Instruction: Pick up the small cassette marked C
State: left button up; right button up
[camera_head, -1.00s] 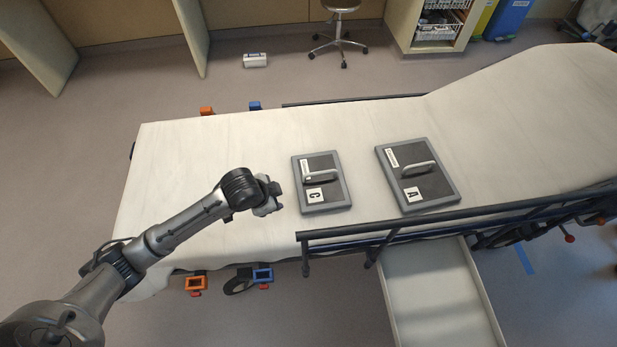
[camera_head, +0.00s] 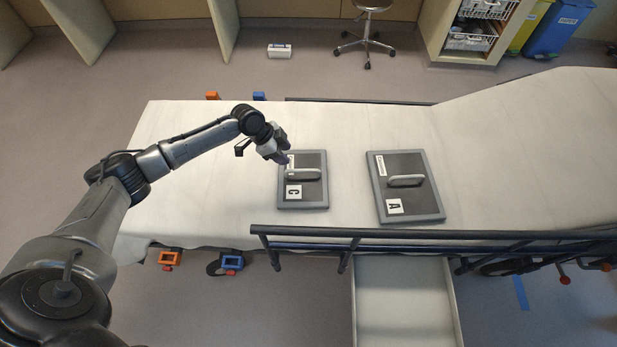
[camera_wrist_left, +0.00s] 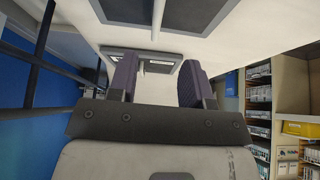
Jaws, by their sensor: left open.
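The small cassette marked C (camera_head: 315,193) lies flat on the stretcher, dark grey with a lighter rim, a pale bar handle (camera_head: 303,174) and a white C label. My left gripper (camera_head: 283,158) is open and empty, above the cassette's upper left corner in the head view. My right gripper is not in view.
A larger cassette marked A (camera_head: 428,205) lies to the right, with bare white sheet between them. A dark side rail (camera_head: 400,234) runs along the stretcher's near edge. An open pale drawer or tray (camera_head: 405,300) extends below it.

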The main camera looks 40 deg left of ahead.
aim_at(301, 170)
pick_arm(q)
jog(key=x, duration=0.4)
jog(key=shift+s+d+f+b, duration=0.1)
jog(key=shift+f+b, duration=0.2)
jog(key=shift+b, duration=0.1)
jog(key=shift+x, duration=0.75)
jog(key=x, duration=0.2)
jog(key=b+x, duration=0.1)
jog(key=x, duration=0.1)
jog(key=shift+d+f, duration=0.1)
jog(key=shift+d, duration=0.25)
jog(key=shift+w+d+f+b, duration=0.1)
jog(key=shift+w+f+b, duration=0.15)
jog(key=shift+f+b, duration=0.1)
jog(key=shift+c, duration=0.2)
jog(key=c, duration=0.4)
grip_shut()
